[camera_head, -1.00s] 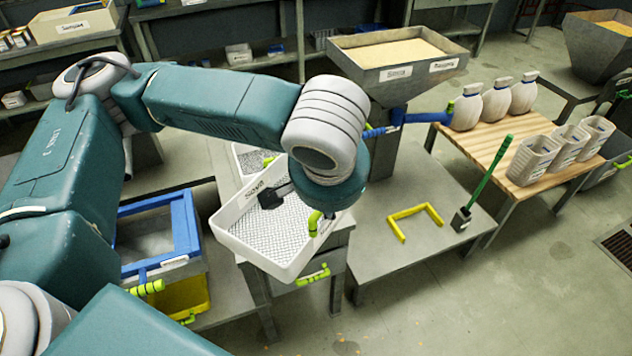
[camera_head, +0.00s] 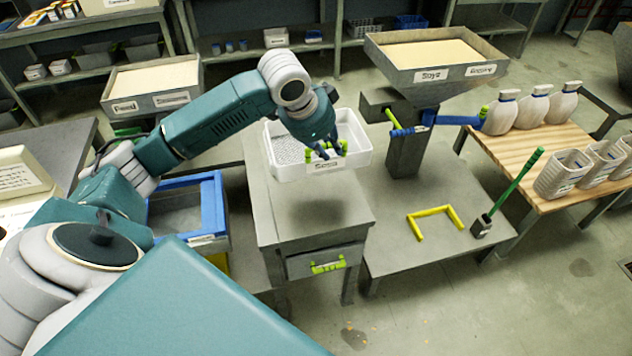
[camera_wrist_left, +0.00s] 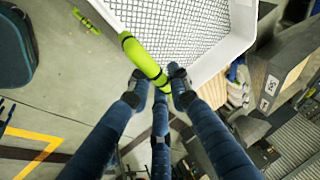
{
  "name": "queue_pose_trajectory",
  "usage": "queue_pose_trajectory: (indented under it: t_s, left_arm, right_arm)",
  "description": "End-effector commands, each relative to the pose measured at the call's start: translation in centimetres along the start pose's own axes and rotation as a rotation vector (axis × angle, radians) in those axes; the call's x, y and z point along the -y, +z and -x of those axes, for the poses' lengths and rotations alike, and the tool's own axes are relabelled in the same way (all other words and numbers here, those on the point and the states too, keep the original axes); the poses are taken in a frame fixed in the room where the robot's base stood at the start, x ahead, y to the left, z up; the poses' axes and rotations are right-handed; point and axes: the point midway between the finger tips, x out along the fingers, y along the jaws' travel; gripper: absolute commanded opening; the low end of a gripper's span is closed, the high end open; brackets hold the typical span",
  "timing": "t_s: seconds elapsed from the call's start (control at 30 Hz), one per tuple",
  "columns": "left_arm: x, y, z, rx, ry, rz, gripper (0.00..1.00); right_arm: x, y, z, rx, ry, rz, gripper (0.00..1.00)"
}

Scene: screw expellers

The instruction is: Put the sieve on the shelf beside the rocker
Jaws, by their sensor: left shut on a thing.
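The sieve (camera_head: 345,165) is a white tray with a mesh floor and a "Soya" label on its front wall. It is above the back of a grey stand (camera_head: 300,225), with a shadow on the top in front. My left gripper (camera_head: 328,151) is shut on its green handle. In the left wrist view the fingers (camera_wrist_left: 162,85) close around the green handle (camera_wrist_left: 145,62), with the sieve mesh (camera_wrist_left: 175,30) beyond. I cannot tell which thing is the rocker; a blue-framed box (camera_head: 213,207) stands left of the stand. My right gripper is not in view.
A hopper (camera_head: 425,60) labelled "Soya" rises behind a grey table (camera_head: 390,245) with a yellow bracket (camera_head: 435,220) and a green-handled brush (camera_head: 515,190). Bottles (camera_head: 500,112) and tubs stand on a wooden table at right. The stand's front top is clear.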

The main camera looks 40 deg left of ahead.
Motion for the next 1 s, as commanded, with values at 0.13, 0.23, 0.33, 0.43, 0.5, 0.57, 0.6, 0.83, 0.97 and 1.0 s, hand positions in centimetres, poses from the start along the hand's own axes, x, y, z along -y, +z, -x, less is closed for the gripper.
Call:
queue_pose_trajectory:
  t_s: [0.13,0.23,0.33,0.43,0.5,0.57,0.6,0.83,0.97,1.0]
  left_arm:
    - [-1.2,1.5,-3.2,0.006,0.007,0.002,0.00]
    - [-1.9,2.5,-5.6,0.006,0.007,0.003,0.00]
    - [-2.7,3.4,-8.0,0.004,0.006,0.002,0.00]
    - [-3.3,4.3,-10.2,0.003,0.005,0.002,0.00]
    - [-3.7,4.8,-11.4,0.003,0.004,0.002,0.00]
    - [-3.9,5.1,-12.2,0.002,0.003,0.001,0.00]
    - [-4.0,5.2,-12.6,0.001,0.003,0.002,0.00]
    - [-4.7,6.2,-14.7,0.003,0.004,0.001,0.00]
    - [-5.2,6.9,-16.4,0.003,0.003,0.002,0.00]
    - [-5.2,7.0,-16.7,0.002,0.002,0.001,0.00]
  right_arm:
    - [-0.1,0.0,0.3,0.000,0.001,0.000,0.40]
    - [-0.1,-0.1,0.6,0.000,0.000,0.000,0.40]
    - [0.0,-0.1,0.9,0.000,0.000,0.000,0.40]
    - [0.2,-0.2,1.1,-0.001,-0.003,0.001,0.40]
    - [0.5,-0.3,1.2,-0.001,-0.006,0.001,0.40]
    - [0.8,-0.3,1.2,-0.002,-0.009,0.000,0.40]
    - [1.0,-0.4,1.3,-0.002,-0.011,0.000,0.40]
    - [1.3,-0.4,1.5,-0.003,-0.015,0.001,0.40]
    - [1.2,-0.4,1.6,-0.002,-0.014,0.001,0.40]
    - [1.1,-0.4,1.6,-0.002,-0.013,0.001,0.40]
